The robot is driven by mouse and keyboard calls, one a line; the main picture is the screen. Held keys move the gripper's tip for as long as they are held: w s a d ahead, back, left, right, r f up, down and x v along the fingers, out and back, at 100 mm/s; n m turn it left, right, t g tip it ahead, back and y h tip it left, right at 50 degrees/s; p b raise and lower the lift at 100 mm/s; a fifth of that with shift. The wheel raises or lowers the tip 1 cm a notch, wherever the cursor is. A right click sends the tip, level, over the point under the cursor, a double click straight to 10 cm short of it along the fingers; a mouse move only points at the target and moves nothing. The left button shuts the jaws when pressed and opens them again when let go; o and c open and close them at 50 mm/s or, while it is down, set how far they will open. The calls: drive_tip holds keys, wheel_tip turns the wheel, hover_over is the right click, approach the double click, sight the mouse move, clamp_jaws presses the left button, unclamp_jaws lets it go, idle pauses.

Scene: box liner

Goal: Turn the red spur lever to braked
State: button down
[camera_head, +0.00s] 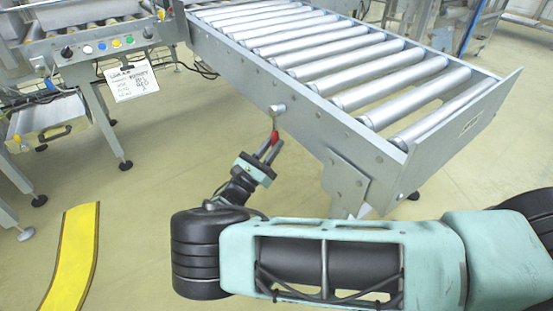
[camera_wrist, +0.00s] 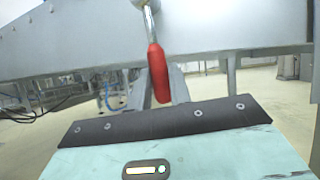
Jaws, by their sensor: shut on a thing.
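The red spur lever (camera_head: 275,136) hangs from a round pivot on the side rail of the roller conveyor. Its metal shank runs down to a red grip. In the wrist view the red grip (camera_wrist: 158,72) points down, tilted slightly, with its lower end just behind the dark edge of my gripper's body. My gripper (camera_head: 270,150) is at the red grip, shut on it. No braked marking can be read.
The roller spur (camera_head: 355,125) fills the upper right, with a support leg (camera_head: 345,185) right of my gripper. A control panel (camera_head: 105,45) with coloured buttons and a hanging handwritten card (camera_head: 132,82) is upper left. A yellow floor strip (camera_head: 73,255) lies lower left. The floor below the lever is clear.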

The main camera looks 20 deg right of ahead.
drive_tip(key=shift+w+a+f+m+g+h+b, duration=0.15)
drive_tip(key=shift+w+m+g+h+b, duration=0.25)
drive_tip(key=shift+m, duration=0.3)
drive_tip(key=shift+w+a+r+m+g+h+b, duration=0.1)
drive_tip(key=shift+w+m+g+h+b, duration=0.15)
drive_tip(key=shift+m+b, duration=0.35)
drive_tip(key=c, duration=1.3)
unclamp_jaws()
drive_tip(key=shift+w, duration=0.1)
drive_tip(key=v, duration=1.7)
drive_tip(key=shift+a, duration=0.2)
